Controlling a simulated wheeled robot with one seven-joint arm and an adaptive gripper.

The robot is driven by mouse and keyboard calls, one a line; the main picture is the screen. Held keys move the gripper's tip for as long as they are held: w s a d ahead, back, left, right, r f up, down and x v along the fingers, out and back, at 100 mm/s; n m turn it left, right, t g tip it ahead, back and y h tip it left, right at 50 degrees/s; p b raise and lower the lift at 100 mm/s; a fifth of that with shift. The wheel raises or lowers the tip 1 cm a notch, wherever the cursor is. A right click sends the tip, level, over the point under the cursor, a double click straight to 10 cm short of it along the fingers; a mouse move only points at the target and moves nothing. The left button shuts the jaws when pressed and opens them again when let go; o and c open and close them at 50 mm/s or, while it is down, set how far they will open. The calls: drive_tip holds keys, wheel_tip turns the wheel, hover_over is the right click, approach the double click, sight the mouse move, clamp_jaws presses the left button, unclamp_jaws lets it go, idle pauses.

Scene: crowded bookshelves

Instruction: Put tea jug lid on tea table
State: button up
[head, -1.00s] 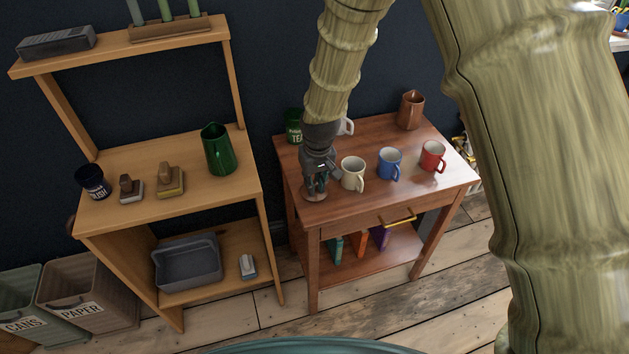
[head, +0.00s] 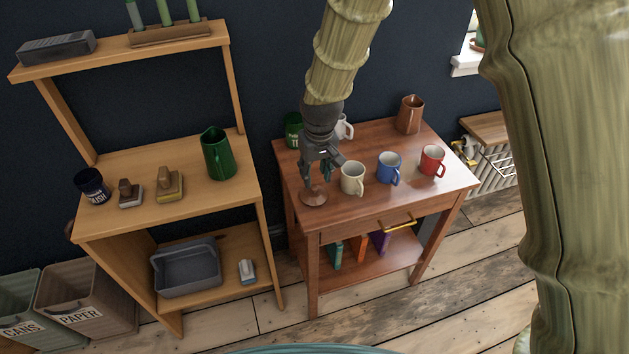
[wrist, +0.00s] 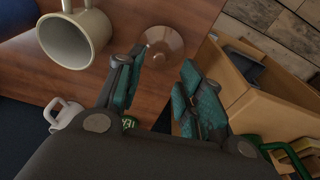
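The tea jug lid (head: 313,198) is a small brown disc with a knob, lying on the near left corner of the reddish-brown tea table (head: 345,214). In the wrist view the lid (wrist: 168,46) rests on the table top just beyond my fingertips. My gripper (head: 317,172) is just above the lid, pointing down. In the wrist view my gripper (wrist: 163,75) has its teal-padded fingers spread, with nothing between them. The brown jug (head: 410,115) stands at the back right of the table.
Cream (head: 353,178), blue (head: 390,168) and red (head: 432,161) mugs stand right of my gripper. A white mug (head: 344,127) and a green tea tin (head: 293,129) stand behind it. A wooden shelf (head: 150,205) with a green jug (head: 217,153) is to the left.

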drive_tip(key=shift+s+d+r, duration=0.1)
drive_tip(key=shift+s+r, duration=0.1)
drive_tip(key=shift+r, duration=1.25)
drive_tip(key=shift+s+d+r, duration=0.1)
drive_tip(key=shift+s+r, duration=0.1)
drive_tip(key=shift+r, duration=1.25)
